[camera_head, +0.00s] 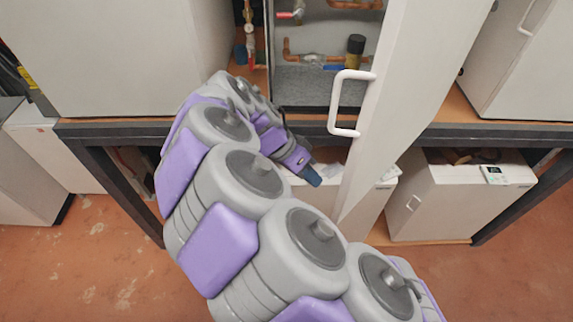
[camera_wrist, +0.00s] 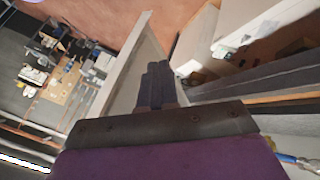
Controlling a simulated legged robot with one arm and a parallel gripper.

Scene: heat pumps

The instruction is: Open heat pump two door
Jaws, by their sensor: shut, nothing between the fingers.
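In the head view the middle heat pump (camera_head: 310,80) has its white door (camera_head: 393,80) swung out, with its inside showing. The door's white bar handle (camera_head: 337,105) is on the face toward the left. My gripper (camera_head: 313,179) is below and left of the handle, left of the door and in front of the cabinet's lower edge. Its dark fingers are shut and empty, and the handle is apart from them. In the wrist view my gripper (camera_wrist: 156,72) points past a pale panel (camera_wrist: 128,68), which seems to be the door. Whether they touch cannot be told.
Closed white cabinets stand at left (camera_head: 125,60) and right (camera_head: 525,65) on a dark-framed bench (camera_head: 115,131). White boxes sit below, one (camera_head: 455,205) at the right. The orange floor (camera_head: 105,270) is clear at front left. Pipes (camera_head: 310,57) show inside the open cabinet.

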